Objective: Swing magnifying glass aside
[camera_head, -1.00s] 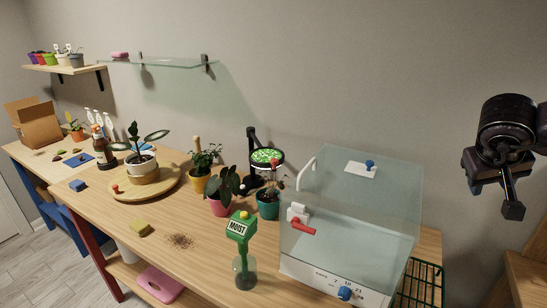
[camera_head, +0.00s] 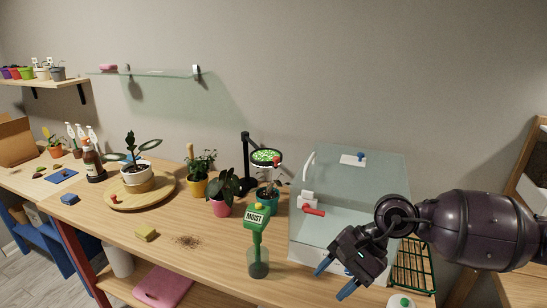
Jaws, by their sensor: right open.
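The magnifying glass (camera_head: 266,156) is a round, dark-rimmed lens with speckled green showing in it. It is beside a black upright post (camera_head: 245,160) towards the back of the wooden bench, above a plant in a teal pot (camera_head: 267,197). A small red knob (camera_head: 277,161) shows near its rim. My right gripper (camera_head: 335,279) is open and empty, its blue-tipped fingers spread low in front of the clear glass case, to the right of and nearer than the magnifying glass. It is well apart from the magnifying glass. My left gripper is out of view.
The clear case (camera_head: 350,185) with a red handle (camera_head: 314,211) stands right of the magnifying glass. A green MOIST meter (camera_head: 257,235) stands in front. Plants in pink (camera_head: 220,205) and yellow (camera_head: 197,186) pots stand to the left. The bench front is mostly clear.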

